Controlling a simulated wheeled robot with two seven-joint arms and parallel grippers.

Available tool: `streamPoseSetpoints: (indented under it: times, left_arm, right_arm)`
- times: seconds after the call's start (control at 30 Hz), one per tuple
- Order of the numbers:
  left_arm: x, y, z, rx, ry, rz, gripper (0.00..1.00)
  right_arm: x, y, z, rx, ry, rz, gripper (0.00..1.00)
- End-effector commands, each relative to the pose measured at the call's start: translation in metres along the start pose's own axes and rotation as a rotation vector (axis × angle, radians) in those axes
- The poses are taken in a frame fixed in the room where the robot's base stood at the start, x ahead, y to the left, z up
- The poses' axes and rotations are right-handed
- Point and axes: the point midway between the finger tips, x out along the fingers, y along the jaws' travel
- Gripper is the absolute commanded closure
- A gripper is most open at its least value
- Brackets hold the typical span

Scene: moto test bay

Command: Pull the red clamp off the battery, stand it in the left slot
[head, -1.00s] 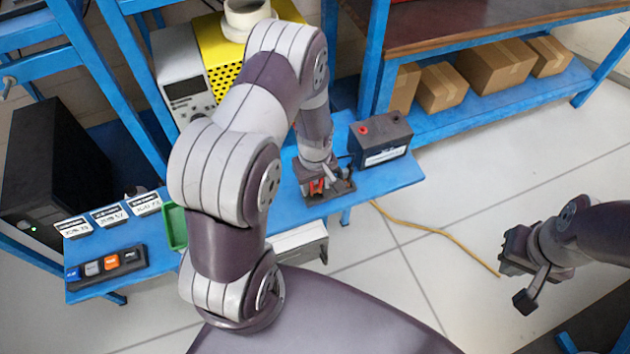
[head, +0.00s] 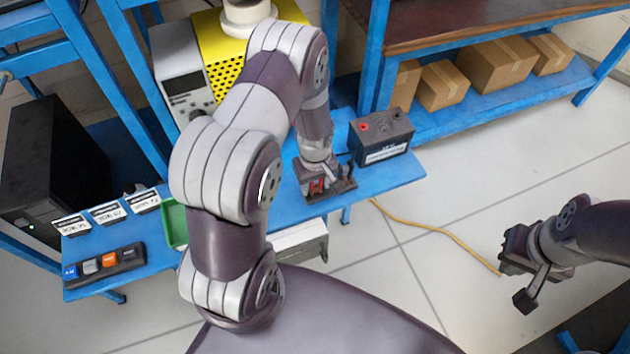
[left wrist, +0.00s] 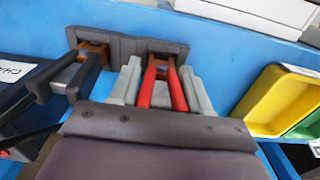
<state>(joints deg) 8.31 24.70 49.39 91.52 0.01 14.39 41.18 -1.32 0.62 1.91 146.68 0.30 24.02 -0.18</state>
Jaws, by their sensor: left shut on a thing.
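The red clamp (left wrist: 160,88) is between the grey fingers of my left gripper (left wrist: 160,92). Its copper-coloured jaws are at the right-hand recess of a grey two-slot holder (left wrist: 128,46) in the left wrist view; how deep they sit is hard to tell. A little red also shows by my left gripper (head: 318,184) in the head view. A black clamp (left wrist: 88,72) is at the holder's other recess. The battery (head: 382,137), dark with a red terminal, stands behind and right of the gripper. My right gripper (head: 522,268) hangs over the floor, its jaws unclear.
The blue bench (head: 400,172) carries a green bin (head: 174,222), label cards (head: 106,213) and a switch strip (head: 105,264) on the left. A yellow bin (left wrist: 282,98) is right of my left gripper in the wrist view. A yellow cable (head: 435,232) lies on the floor.

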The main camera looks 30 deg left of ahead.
Motion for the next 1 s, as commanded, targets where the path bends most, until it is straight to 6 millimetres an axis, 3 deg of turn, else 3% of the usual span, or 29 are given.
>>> streamPoseSetpoints:
  times: [0.43,0.47,0.53,0.57,0.87,1.0]
  left_arm:
    - [0.007,0.0,0.0,0.0,0.0,0.0,1.0]
    - [0.007,0.0,0.0,0.0,0.0,0.0,0.5]
    - [0.007,0.0,0.0,0.0,0.0,0.0,0.27]
    - [0.007,0.0,0.0,0.0,0.0,0.0,0.23]
    - [0.004,0.0,0.0,0.0,0.001,0.001,0.23]
    - [-0.02,0.001,-0.001,0.0,0.004,0.003,0.23]
  right_arm:
    - [0.005,0.0,0.001,0.0,0.0,0.0,1.0]
    - [0.005,0.0,0.001,0.0,0.0,0.0,1.0]
    - [0.005,0.0,0.001,0.0,0.0,0.0,1.0]
    - [0.005,0.0,0.001,0.0,0.0,0.0,1.0]
    - [0.005,0.0,0.001,0.0,0.0,0.0,1.0]
    - [0.006,0.0,0.001,0.0,0.0,0.0,1.0]
